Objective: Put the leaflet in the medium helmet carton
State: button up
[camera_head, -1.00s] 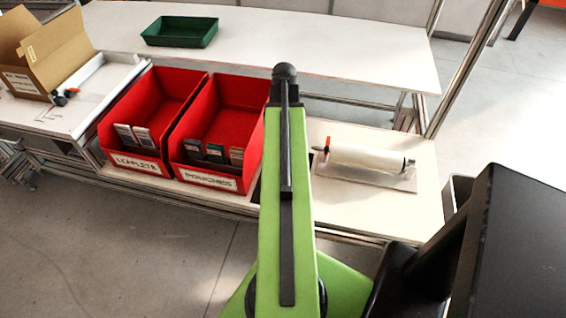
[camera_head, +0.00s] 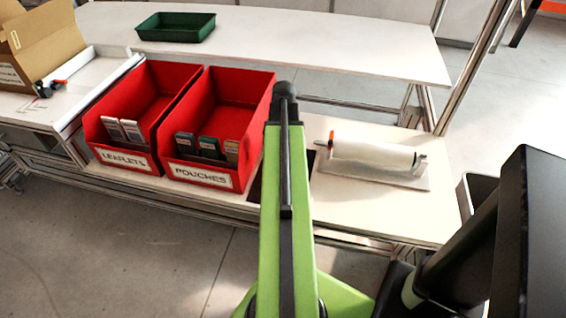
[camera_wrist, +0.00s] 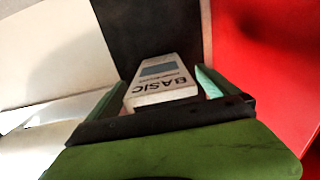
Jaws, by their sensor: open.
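In the wrist view my gripper (camera_wrist: 158,88) has its green fingers apart, on either side of a pale block (camera_wrist: 162,80) printed BASIC. A gap shows beside the right finger; I cannot tell whether the left one touches. In the head view my gripper is hidden behind my arm. Pale leaflets (camera_head: 123,130) stand at the front of the red bin (camera_head: 128,160) labelled LEAFLETS. An open brown carton (camera_head: 52,45) is at the upper left, cut by the frame edge. Its size label is unreadable, so I cannot tell whether it is the medium one.
A red POUCHES bin (camera_head: 203,174) with several packs stands left of my arm. A roll on a holder (camera_head: 372,162) lies right of it. A green tray (camera_head: 176,27) sits on the back table (camera_head: 330,45). In the wrist view a red wall (camera_wrist: 265,65) is close on the right.

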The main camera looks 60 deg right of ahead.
notch_tip(320, 180, down, 4)
jog(key=b, duration=0.3)
jog(key=shift+f, duration=0.25)
jog(key=shift+r, duration=0.2)
jog(key=c, duration=1.6)
